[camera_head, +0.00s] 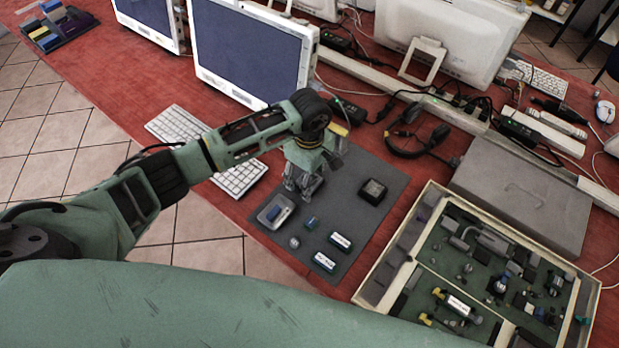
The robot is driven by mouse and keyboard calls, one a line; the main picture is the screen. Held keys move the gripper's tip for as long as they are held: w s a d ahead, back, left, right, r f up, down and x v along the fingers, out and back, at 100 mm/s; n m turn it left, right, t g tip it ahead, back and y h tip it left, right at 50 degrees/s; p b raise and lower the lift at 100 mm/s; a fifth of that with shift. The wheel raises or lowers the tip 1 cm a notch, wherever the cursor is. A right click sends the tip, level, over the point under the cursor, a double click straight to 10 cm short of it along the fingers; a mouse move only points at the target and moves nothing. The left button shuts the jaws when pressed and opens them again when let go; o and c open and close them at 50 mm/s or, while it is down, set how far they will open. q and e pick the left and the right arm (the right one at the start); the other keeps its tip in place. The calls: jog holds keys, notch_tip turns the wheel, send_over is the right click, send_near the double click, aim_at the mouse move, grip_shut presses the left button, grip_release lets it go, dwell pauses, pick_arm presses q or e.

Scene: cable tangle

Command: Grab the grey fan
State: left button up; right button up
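A small dark grey square block (373,191), which looks like the fan, lies on the right part of a dark grey mat (350,215). My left gripper (303,187) points down over the upper left part of the mat, left of this block and apart from it. Its fingers are small and dark here, so whether they are open or shut, or hold anything, is unclear. The gripper hides the mat beneath it. My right gripper is out of view.
A small tray with a blue piece (279,214) and several small parts lie on the mat. An open parts case (432,262) stands right of it, with a closed grey case (520,195) behind. Headphones (412,140), cables, keyboards (240,178) and monitors (250,50) crowd the back.

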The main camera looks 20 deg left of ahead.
pick_arm(q)
jog(key=shift+f, duration=0.1)
jog(key=c, duration=1)
jog(key=shift+c, duration=1.3)
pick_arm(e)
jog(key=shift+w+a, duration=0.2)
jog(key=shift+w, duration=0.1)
